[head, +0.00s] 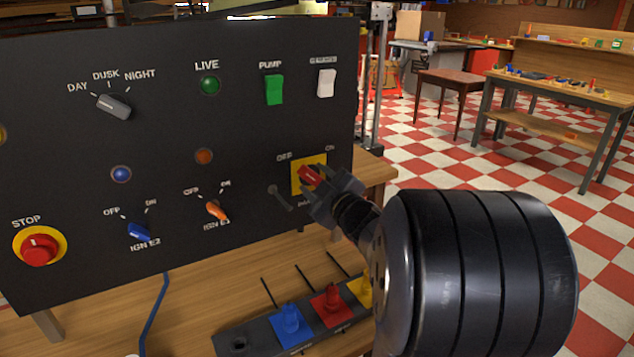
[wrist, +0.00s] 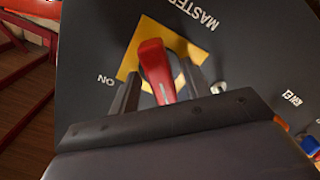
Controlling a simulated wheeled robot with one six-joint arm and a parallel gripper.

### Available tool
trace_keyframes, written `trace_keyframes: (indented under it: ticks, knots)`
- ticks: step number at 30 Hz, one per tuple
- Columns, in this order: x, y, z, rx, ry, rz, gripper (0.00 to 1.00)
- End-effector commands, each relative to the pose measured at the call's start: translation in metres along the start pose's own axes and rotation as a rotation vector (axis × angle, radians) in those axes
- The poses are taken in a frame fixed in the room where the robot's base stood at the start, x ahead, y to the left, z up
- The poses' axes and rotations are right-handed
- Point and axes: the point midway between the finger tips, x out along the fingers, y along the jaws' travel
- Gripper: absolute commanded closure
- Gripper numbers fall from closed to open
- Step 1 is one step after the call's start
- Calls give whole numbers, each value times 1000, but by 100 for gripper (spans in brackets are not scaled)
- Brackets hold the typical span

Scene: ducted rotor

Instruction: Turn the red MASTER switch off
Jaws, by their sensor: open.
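The red MASTER switch handle (head: 309,175) sits on a yellow plate (head: 320,159) at the right of the black panel. OFF is printed at the plate's upper left and ON at its upper right. My gripper (head: 316,188) is at the handle, coming from the lower right and covering part of the plate. In the wrist view the red handle (wrist: 155,70) lies between my two open fingers (wrist: 159,88), with a gap visible on at least the right side. Touch on the left is unclear. I cannot tell surely which label the handle points to.
A grey key-like lever (head: 279,197) is just left of my gripper. The orange IGN E1 knob (head: 217,210) is farther left. The green PUMP switch (head: 274,90) and a white switch (head: 326,83) are above. Blue, red (head: 332,304) and yellow plugs stand on a strip below.

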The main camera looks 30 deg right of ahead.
Motion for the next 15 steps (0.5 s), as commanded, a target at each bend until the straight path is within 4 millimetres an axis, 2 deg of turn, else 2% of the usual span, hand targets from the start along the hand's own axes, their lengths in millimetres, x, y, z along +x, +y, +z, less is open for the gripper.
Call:
trace_keyframes:
  ticks: [5, 15]
  knots:
    - [-13, 1, 0, -1, -1, 2, 55]
    - [-80, 2, 0, -2, -3, 5, 55]
